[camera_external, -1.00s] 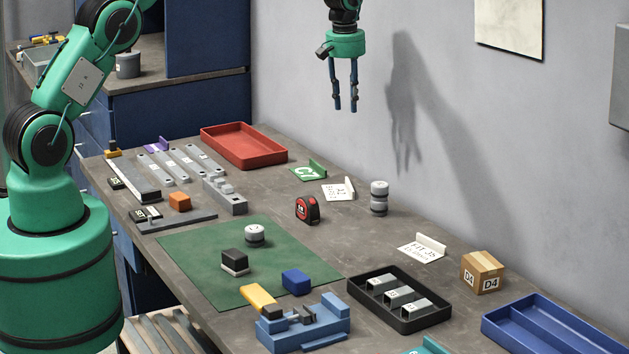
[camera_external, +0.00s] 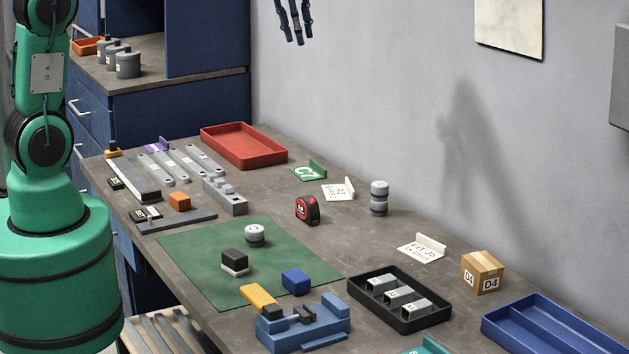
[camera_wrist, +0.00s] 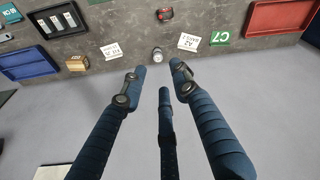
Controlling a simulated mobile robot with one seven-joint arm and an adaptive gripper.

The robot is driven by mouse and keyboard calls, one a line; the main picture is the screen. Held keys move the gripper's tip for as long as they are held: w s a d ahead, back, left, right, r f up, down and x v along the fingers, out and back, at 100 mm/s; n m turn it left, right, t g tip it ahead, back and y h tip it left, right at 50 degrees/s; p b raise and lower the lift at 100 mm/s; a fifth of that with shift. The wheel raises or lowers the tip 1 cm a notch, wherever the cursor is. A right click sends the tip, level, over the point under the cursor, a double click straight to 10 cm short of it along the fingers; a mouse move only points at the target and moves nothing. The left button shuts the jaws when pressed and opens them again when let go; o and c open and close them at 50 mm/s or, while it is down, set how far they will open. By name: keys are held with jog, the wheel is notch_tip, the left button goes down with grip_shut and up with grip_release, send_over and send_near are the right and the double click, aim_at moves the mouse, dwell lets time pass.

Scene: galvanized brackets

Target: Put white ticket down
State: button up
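One white ticket (camera_external: 338,191) lies on the bench near the wall, beside a green C7 ticket. A second white ticket (camera_external: 422,249) lies farther right, near the cardboard box. In the wrist view, both white tickets show on the bench, one at left (camera_wrist: 112,51) and one at right (camera_wrist: 188,41). My gripper (camera_external: 294,42) is high above the bench at the top of the external view, with only its fingers showing. In the wrist view, its dark blue fingers (camera_wrist: 158,74) are spread with nothing between them.
The grey cylinder stack (camera_external: 379,198) stands between the white tickets. The tape measure (camera_external: 307,209), green C7 ticket (camera_external: 309,172), D4 cardboard box (camera_external: 482,272), black tray (camera_external: 437,318), red tray (camera_external: 282,157) and blue tray (camera_external: 492,330) are around. Bare bench shows between them.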

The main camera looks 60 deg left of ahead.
jog(key=s+d+r+m+t, duration=0.1)
jog(key=s+d+r+m, duration=0.15)
jog(key=s, duration=0.75)
jog(key=s+d+r+m, duration=0.1)
jog(key=s+d+r, duration=0.2)
jog(key=s, duration=0.6)
jog(key=s+d+f+m+t, duration=0.1)
jog(key=s, duration=0.7)
jog(key=s+d+f+m, duration=0.1)
jog(key=s+f+m, duration=0.1)
jog(key=s, duration=0.6)
jog(key=shift+f+t, duration=0.3)
jog(key=shift+t, duration=0.1)
jog(key=shift+s, duration=0.1)
notch_tip(320, 180, down, 7)
jog(key=b, duration=0.7)
